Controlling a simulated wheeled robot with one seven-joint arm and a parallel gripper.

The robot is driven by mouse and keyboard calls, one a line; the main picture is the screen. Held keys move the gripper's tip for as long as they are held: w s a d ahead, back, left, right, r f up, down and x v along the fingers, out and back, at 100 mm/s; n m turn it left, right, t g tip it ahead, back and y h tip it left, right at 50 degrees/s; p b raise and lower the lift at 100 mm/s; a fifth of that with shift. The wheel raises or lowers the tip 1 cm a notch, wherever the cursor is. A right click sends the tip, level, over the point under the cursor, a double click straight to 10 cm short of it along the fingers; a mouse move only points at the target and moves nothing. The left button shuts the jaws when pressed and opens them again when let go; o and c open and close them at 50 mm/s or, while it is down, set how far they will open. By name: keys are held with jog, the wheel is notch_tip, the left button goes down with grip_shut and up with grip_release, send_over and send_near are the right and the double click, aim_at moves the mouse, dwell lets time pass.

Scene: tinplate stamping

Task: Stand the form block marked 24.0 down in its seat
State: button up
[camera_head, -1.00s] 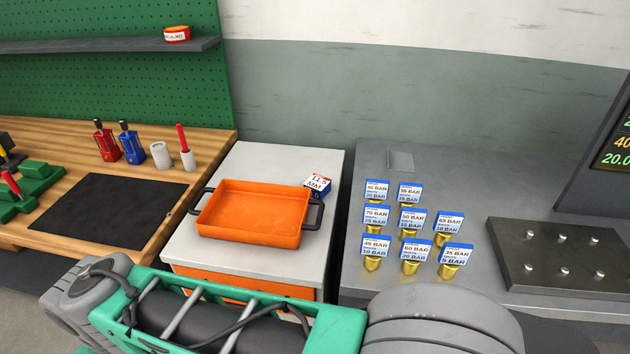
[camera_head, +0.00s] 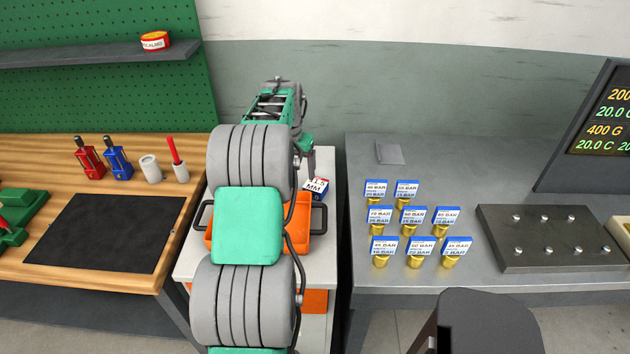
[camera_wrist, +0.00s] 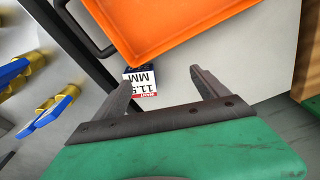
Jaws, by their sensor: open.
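No block with a readable 24.0 mark is in view, and I cannot tell which place is its seat. A small block with a white, red and blue label reading 11.5 MM (camera_head: 316,188) stands beside the orange tray. The same 11.5 MM block (camera_wrist: 146,86) shows upside down in the wrist view, close to the left finger. My gripper (camera_wrist: 162,78) is open, with its fingers pointing toward the block and the tray's edge. I cannot tell whether the block is between the fingers or beyond them. In the head view my arm covers much of the tray.
The orange tray (camera_head: 302,216) has dark handles; it also shows in the wrist view (camera_wrist: 160,28). Several blue-topped BAR pieces (camera_head: 411,217) with brass bases stand on the grey table (camera_head: 480,175). A dark plate with pegs (camera_head: 545,254) lies right. A black mat (camera_head: 115,233) lies on the wooden bench.

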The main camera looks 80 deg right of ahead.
jog(key=m, duration=0.1)
send_over(316, 184)
jog(key=a, duration=0.1)
jog(key=shift+a+f, duration=0.2)
jog(key=shift+f, duration=0.55)
jog(key=f+p, duration=0.1)
jog(key=f, duration=0.2)
jog(key=d+f+p, duration=0.1)
jog(key=f, duration=0.2)
jog(key=shift+d+f, duration=0.1)
jog(key=shift+f, duration=0.5)
jog(key=shift+c, duration=0.4)
